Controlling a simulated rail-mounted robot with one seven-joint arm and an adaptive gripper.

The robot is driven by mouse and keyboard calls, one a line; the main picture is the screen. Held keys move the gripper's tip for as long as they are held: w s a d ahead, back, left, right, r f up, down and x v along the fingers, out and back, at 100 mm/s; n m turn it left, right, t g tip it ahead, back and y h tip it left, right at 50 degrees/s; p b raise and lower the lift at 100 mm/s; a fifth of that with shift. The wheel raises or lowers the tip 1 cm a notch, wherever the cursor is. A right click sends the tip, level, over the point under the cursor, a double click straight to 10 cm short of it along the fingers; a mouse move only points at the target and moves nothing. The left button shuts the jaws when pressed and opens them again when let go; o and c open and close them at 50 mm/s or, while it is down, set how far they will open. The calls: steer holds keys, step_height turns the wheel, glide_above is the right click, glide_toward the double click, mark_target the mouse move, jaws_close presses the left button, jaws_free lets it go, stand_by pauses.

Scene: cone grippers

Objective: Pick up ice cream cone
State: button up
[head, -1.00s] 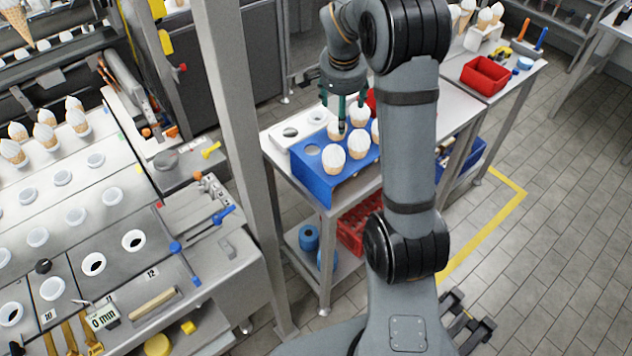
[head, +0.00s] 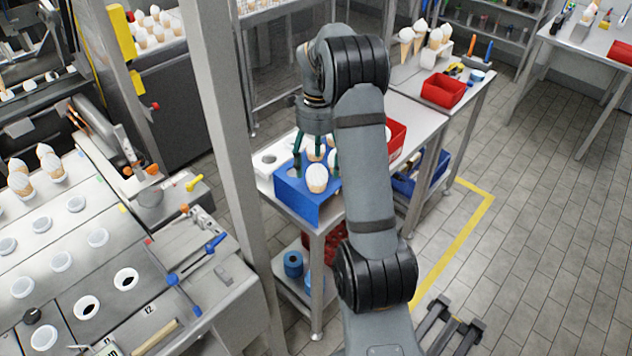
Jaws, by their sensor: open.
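Ice cream cones with white tops stand in a blue holder (head: 290,185) on the steel table. The front cone (head: 317,179) is in clear view. Another cone (head: 314,153) stands behind it, between the fingers of my gripper. A further cone beside the right finger is partly hidden by my arm. My gripper (head: 316,160) points down over the holder, with its green fingers open and spread around the cone behind the front one. I cannot tell whether the fingers touch it.
A white holder (head: 268,160) with an empty hole adjoins the blue one. A grey post (head: 230,150) stands to the left. A red bin (head: 444,90) sits on the table at the right. More cones (head: 48,162) stand on the machine at the left.

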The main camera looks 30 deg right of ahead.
mark_target(316, 175)
steer(key=shift+d+f+p, duration=0.2)
steer(key=shift+f+p, duration=0.25)
steer(key=shift+f, duration=0.25)
steer(key=f, duration=0.1)
steer(key=f+p, duration=0.1)
steer(key=f, duration=0.1)
steer(key=shift+w+a+f, duration=0.25)
steer(key=shift+f, duration=0.05)
steer(key=shift+d+f, duration=0.15)
steer(key=shift+f, duration=0.15)
steer(key=c, duration=0.3)
steer(key=c, duration=0.6)
